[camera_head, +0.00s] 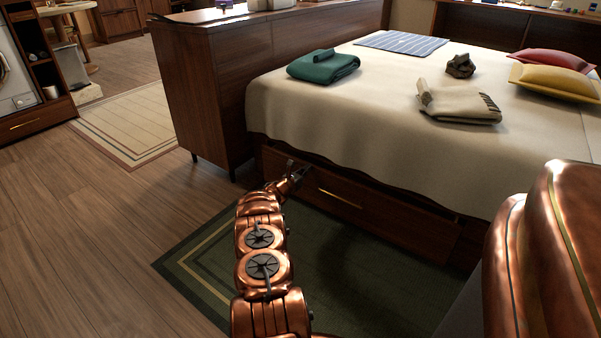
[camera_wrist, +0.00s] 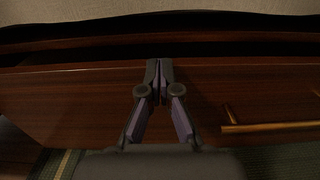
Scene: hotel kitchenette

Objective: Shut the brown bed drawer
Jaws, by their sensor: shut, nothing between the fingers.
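The brown bed drawer (camera_head: 375,203) is below the bed's overhanging cover in the head view, with a brass bar handle (camera_head: 340,198) on its front. It stands slightly out: in the wrist view a dark gap shows behind the top edge of its front (camera_wrist: 70,100). My gripper (camera_head: 297,168) is at the left part of the drawer, left of the handle. In the wrist view its closed fingertips (camera_wrist: 159,66) are at the front's top edge, with the handle (camera_wrist: 270,127) to the right. The fingers hold nothing. I cannot tell whether they touch the wood.
A dark wood cabinet (camera_head: 205,100) stands left of the drawer, close to my gripper. A green rug (camera_head: 350,275) lies on the floor before the bed (camera_head: 330,115). Folded cloths and pillows lie on the bed. The wooden floor at left (camera_head: 90,230) is clear.

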